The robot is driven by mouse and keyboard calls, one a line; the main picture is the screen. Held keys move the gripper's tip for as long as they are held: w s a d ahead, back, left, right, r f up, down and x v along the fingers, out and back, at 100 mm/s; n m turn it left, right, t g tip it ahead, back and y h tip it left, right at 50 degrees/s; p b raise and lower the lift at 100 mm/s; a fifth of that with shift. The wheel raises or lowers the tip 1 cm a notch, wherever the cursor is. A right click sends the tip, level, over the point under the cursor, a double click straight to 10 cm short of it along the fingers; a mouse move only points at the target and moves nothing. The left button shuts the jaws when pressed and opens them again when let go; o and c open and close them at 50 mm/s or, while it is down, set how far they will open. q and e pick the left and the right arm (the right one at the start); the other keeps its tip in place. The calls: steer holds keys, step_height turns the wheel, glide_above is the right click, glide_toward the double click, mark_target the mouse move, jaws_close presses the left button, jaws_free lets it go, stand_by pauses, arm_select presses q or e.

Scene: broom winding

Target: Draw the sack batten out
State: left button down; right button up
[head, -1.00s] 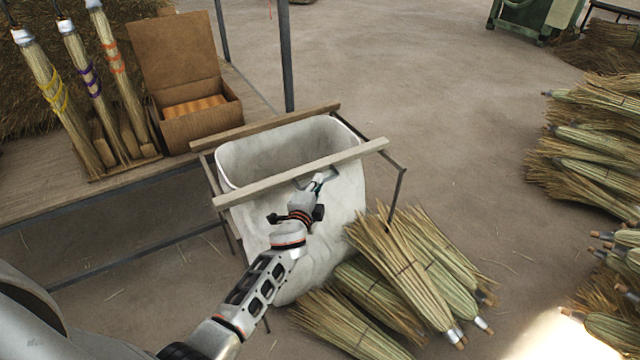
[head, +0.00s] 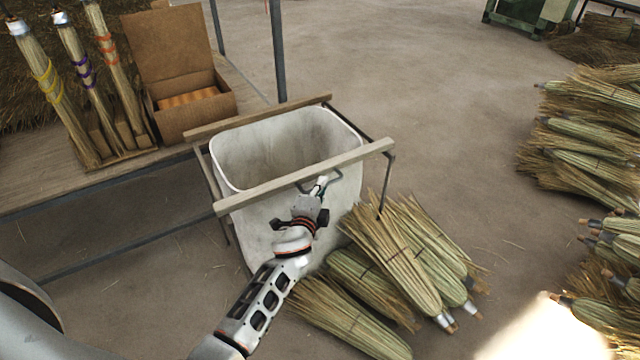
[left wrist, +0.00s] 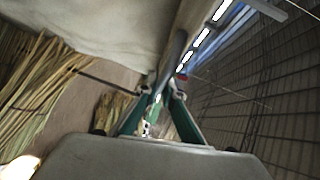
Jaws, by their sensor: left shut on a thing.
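The sack batten (head: 270,186) is a pale wooden bar lying across the front of the white sack's (head: 345,185) open mouth. A thin dark metal handle (head: 309,182) shows on its near side. My left gripper (head: 321,184) reaches up to this handle and is shut on it. In the left wrist view the green fingers (left wrist: 168,95) close around a dark grey rod (left wrist: 173,55), with the sack cloth (left wrist: 110,25) at upper left. The exact finger contact is partly hidden. My right gripper is out of view.
A second wooden bar (head: 260,117) spans the back of the sack's dark metal frame (head: 388,180). Bundles of broom straw (head: 395,250) lie right of the sack. A bench with an open cardboard box (head: 190,115) and brooms (head: 50,85) stands at left. Floor at centre right is clear.

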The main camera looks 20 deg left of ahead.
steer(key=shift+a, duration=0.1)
arm_select(q)
steer(key=c, duration=2.2)
jaws_free()
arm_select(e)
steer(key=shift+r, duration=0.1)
arm_select(q)
steer(key=shift+o, duration=0.2)
steer(key=shift+s, duration=0.15)
steer(key=s+d+r, duration=0.1)
steer(key=s, duration=1)
steer(key=shift+s+d+r, duration=0.25)
steer(key=shift+s+r, duration=0.05)
steer(key=shift+r, duration=0.05)
